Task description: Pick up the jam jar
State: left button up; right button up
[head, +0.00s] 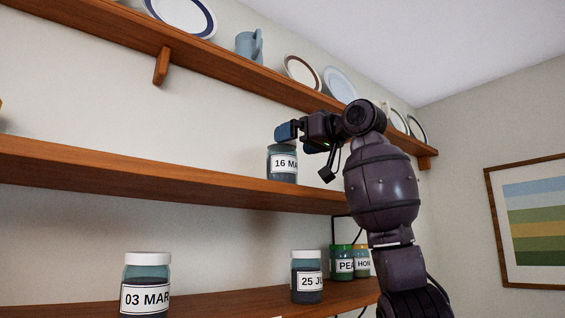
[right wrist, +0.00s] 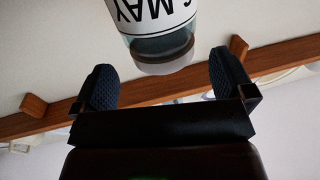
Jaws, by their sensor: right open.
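A jar with a white label reading "16 MA" (head: 283,165) stands upright on the middle wooden shelf. It has dark contents. In the right wrist view, which is turned over, the jar (right wrist: 150,22) shows its "MAY" label and its lid end, beyond the fingertips and between their lines. My left gripper is not in view.
The upper shelf (head: 230,70) holds plates and a blue mug (head: 249,46).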

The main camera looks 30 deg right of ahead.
aim_at(282, 147)
jog(key=p+x, duration=0.1)
jog(key=x, duration=0.4)
jog(key=shift+a+f+p, duration=0.1)
jog(key=shift+f+p, duration=0.15)
jog(key=shift+p, duration=0.1)
jog(key=shift+s, duration=0.15)
jog(key=shift+c, duration=0.8)
jog(key=c, duration=1)
